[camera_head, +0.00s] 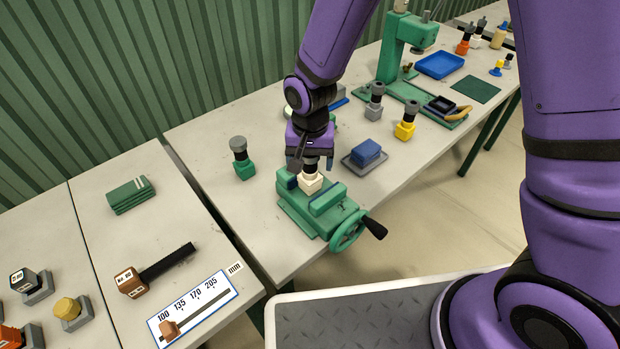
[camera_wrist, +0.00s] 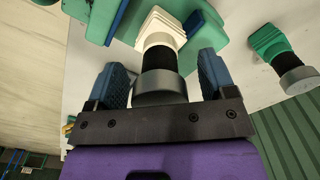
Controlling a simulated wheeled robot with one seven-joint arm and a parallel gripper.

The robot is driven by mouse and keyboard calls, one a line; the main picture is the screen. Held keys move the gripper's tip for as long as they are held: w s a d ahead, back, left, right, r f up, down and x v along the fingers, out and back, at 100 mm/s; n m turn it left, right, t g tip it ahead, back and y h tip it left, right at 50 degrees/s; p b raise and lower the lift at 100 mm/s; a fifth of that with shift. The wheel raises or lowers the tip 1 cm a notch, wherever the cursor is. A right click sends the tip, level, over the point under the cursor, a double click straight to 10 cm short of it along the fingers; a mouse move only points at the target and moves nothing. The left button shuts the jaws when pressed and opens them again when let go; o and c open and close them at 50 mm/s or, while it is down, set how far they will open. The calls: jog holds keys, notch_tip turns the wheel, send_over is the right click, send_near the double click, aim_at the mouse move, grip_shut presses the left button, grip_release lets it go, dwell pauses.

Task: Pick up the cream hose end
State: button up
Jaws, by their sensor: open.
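The cream hose end (camera_head: 311,184) sits upright between the jaws of a green vise (camera_head: 310,215). In the wrist view the cream hose end (camera_wrist: 160,32) shows a ribbed cream block, a black neck and a grey cap. My gripper (camera_head: 308,168) is over it from above. In the wrist view the blue-padded fingers of my gripper (camera_wrist: 164,72) are open, one on each side of the neck and cap, with gaps on both sides. The gripper hides part of the hose end's top in the head view.
A green hose end (camera_head: 243,160) stands left of the vise. A blue block on a grey tray (camera_head: 364,157) lies to its right, with grey (camera_head: 374,103) and yellow (camera_head: 405,124) hose ends beyond. The vise's handwheel (camera_head: 348,233) sticks out at the table's front edge.

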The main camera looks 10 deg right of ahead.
grip_shut()
